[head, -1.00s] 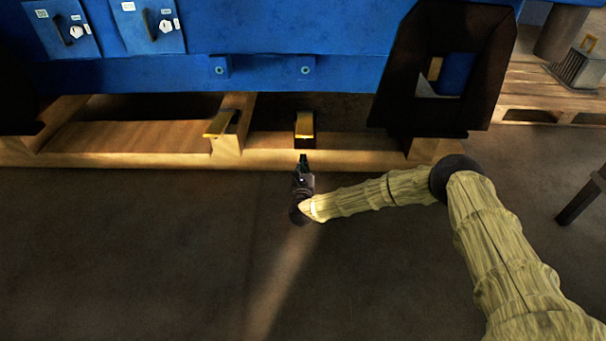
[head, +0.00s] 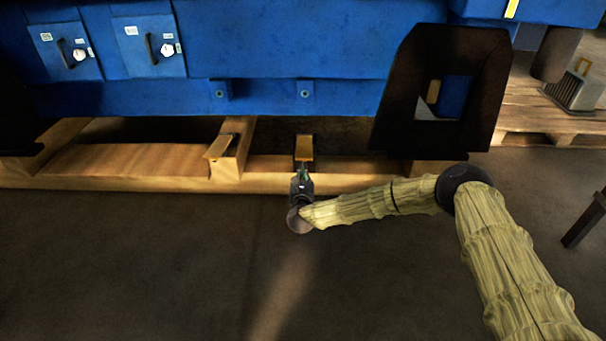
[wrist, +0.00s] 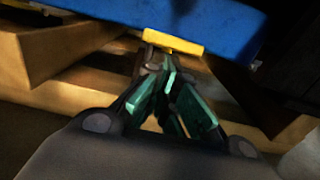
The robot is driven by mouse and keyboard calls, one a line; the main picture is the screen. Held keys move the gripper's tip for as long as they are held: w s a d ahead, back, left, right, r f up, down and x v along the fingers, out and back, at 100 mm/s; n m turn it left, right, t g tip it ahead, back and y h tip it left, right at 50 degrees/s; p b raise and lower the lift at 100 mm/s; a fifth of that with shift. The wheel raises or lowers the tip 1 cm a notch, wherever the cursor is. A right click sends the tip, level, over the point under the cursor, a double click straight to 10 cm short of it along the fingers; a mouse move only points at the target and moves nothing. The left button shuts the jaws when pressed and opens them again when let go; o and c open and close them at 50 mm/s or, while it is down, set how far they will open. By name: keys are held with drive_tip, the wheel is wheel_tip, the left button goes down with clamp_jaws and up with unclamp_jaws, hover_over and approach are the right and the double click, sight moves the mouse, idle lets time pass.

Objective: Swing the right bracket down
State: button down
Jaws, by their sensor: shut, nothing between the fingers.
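The right bracket (head: 304,147) is a yellow-gold flap under the blue engine block, below the right blue lug (head: 305,90). In the wrist view it is a yellow bar (wrist: 172,40) just beyond my fingertips, beside the blue edge. The left bracket (head: 218,147) is a similar flap by a wooden block. My gripper (head: 303,170) is shut and empty at the right bracket's near, lower end. In the wrist view its green-padded fingers (wrist: 165,72) point at the bar. I cannot tell whether they touch it. The bracket's hinge is not clearly visible.
A wooden pallet frame (head: 110,183) runs beneath the blue engine block (head: 280,40). A dark support (head: 490,95) with a square opening stands right of the bracket. The floor in front is clear. A dark bar (head: 584,220) stands at far right.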

drive_tip(key=shift+w+r+p, duration=0.15)
drive_tip(key=shift+r, duration=0.8)
drive_tip(key=shift+w+r+p, duration=0.1)
drive_tip(key=shift+r+p, duration=0.05)
drive_tip(key=shift+r, duration=0.8)
drive_tip(key=shift+f, duration=0.15)
drive_tip(key=p, duration=0.1)
approach(303, 160)
drive_tip(key=s+f, duration=0.2)
drive_tip(key=s, duration=0.1)
drive_tip(key=shift+f, duration=0.15)
